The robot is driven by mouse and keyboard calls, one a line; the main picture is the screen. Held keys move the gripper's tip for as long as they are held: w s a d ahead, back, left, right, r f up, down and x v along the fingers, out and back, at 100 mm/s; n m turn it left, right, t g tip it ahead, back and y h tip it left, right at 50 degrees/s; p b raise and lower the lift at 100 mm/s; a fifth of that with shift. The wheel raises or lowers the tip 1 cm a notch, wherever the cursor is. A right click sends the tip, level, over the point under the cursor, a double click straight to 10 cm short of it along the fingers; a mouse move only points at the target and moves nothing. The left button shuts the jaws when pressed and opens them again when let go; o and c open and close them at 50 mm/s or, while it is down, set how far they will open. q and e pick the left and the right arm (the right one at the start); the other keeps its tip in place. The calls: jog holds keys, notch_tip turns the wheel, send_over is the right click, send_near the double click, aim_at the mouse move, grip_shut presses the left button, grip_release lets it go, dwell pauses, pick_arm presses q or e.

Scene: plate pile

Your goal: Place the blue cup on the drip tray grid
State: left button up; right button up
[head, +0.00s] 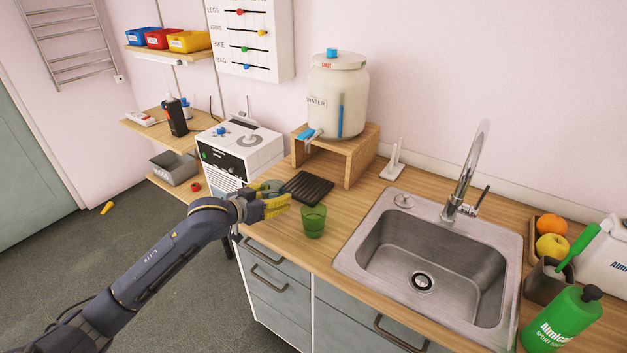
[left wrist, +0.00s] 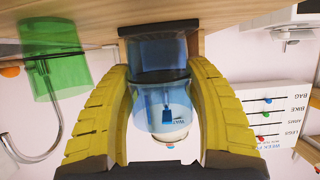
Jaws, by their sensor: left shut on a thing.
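My left gripper (head: 274,200), with yellow fingers, is shut on the blue cup. In the left wrist view the translucent blue cup (left wrist: 160,105) sits between the two curved yellow fingers (left wrist: 162,120). In the head view the cup is mostly hidden by the gripper. The dark ribbed drip tray grid (head: 308,187) lies on the wooden counter just right of the gripper, in front of the water container's stand. A dark strip of it shows behind the cup in the left wrist view (left wrist: 158,27). I cannot tell whether cup and grid touch. My right gripper is not in view.
A green cup (head: 313,222) stands on the counter close to the right of the gripper and grid. The white water container (head: 338,95) stands on a wooden stand (head: 350,160) behind. A white box-shaped machine (head: 240,152) is behind left; a sink (head: 430,255) is right.

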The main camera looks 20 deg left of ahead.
pick_arm(q)
jog(key=w+d, duration=0.1)
jog(key=w, duration=0.3)
jog(key=w+d, duration=0.2)
jog(key=w, duration=0.2)
jog(key=w+d, duration=0.1)
jog(key=w, duration=0.4)
jog(key=shift+w+d, duration=0.1)
jog(key=shift+d, duration=0.15)
jog(key=w, duration=0.1)
jog(key=w+d, duration=0.1)
jog(key=w, duration=0.1)
jog(key=shift+f, duration=0.75)
jog(key=shift+f, duration=0.1)
jog(key=o, duration=1.2)
